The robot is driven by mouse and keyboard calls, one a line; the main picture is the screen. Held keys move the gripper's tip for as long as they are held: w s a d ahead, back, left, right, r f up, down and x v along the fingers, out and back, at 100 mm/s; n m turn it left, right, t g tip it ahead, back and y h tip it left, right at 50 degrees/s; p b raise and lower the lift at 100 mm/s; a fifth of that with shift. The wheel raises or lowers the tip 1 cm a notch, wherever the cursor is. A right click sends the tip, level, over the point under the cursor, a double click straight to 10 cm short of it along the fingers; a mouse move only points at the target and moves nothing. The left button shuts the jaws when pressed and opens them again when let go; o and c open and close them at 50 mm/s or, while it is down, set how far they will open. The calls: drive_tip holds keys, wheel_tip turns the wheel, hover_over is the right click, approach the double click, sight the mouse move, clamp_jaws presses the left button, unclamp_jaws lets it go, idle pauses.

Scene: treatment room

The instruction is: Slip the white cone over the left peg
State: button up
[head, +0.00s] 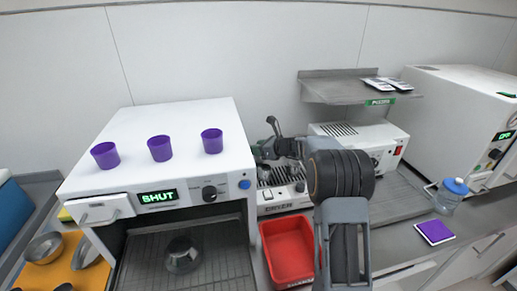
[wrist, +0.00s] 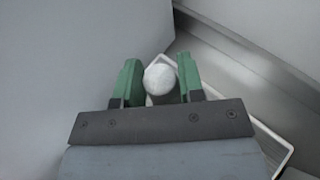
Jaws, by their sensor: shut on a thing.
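My gripper (wrist: 160,80) is shut on a white, round-topped thing, which I take to be the white cone (wrist: 160,78). It sits between the two green fingers in the wrist view, and its lower part is hidden. In the head view my gripper (head: 260,152) is beside the right side of the large white cabinet, above the dryer (head: 284,207). The cone cannot be made out there. The dryer's top is partly covered by my arm. I cannot clearly make out the left peg in either view.
The white cabinet (head: 108,229) reads SHUT and carries purple cups (head: 160,148) on top. A red bin (head: 287,250) stands in front of the dryer. A metal shelf (head: 335,88) is on the wall at right. A white-rimmed edge (wrist: 270,145) lies below my gripper.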

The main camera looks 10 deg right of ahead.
drive_tip(key=shift+r, duration=0.3)
drive_tip(key=shift+r+p, duration=0.5)
drive_tip(key=shift+p, duration=0.1)
drive_tip(key=shift+r, duration=0.15)
idle(0.9)
drive_tip(key=shift+r+p, duration=0.6)
drive_tip(key=shift+p, duration=0.05)
drive_tip(key=shift+f+b, duration=0.9)
drive_tip(key=shift+f, duration=0.3)
idle(0.8)
drive_tip(key=o, duration=0.6)
